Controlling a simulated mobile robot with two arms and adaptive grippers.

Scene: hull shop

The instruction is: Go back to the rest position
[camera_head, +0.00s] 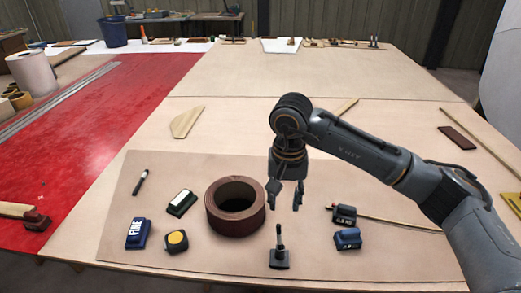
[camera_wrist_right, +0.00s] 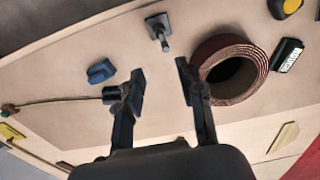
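My right gripper (camera_head: 286,196) hangs above the brown mat (camera_head: 180,258), fingers pointing down, to the right of the reddish-brown abrasive roll (camera_head: 222,218). In the right wrist view my gripper (camera_wrist_right: 161,80) has its two fingers spread apart with nothing between them. The bare work surface shows in the gap. The abrasive roll (camera_wrist_right: 205,62) shows just beyond one fingertip. My left gripper is not in view.
A small tool with an upright handle (camera_head: 279,258) stands in front. A dark block (camera_head: 344,215) and a blue block (camera_head: 347,239) lie right. A FINE block (camera_head: 138,234), tape measure (camera_head: 176,241), black-white block (camera_head: 181,203) and marker (camera_head: 140,182) lie left.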

